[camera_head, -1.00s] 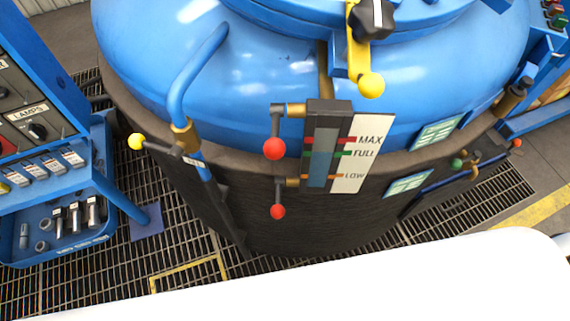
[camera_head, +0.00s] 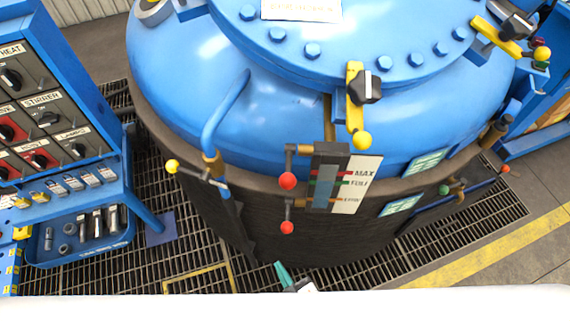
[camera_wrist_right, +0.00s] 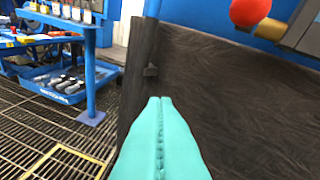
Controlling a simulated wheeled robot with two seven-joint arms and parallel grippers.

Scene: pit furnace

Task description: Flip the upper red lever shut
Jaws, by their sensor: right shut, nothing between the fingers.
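The upper red lever (camera_head: 288,180) is on the sight gauge (camera_head: 326,178) on the side of the blue furnace. Its arm hangs down from the upper fitting and ends in a red ball. The lower red lever (camera_head: 287,227) hangs below it. In the right wrist view a red ball (camera_wrist_right: 250,12) shows at the top right; I cannot tell for certain which lever it belongs to. My right gripper (camera_head: 281,268) shows at the bottom edge, below and apart from both levers. Its teal fingers (camera_wrist_right: 160,100) are shut and empty. My left gripper is not in view.
A yellow-knobbed lever (camera_head: 172,167) sticks out left of the gauge. A blue control panel with a tool tray (camera_head: 80,240) stands at the left. A yellow clamp (camera_head: 355,105) sits above the gauge. The grating in front of the furnace is clear.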

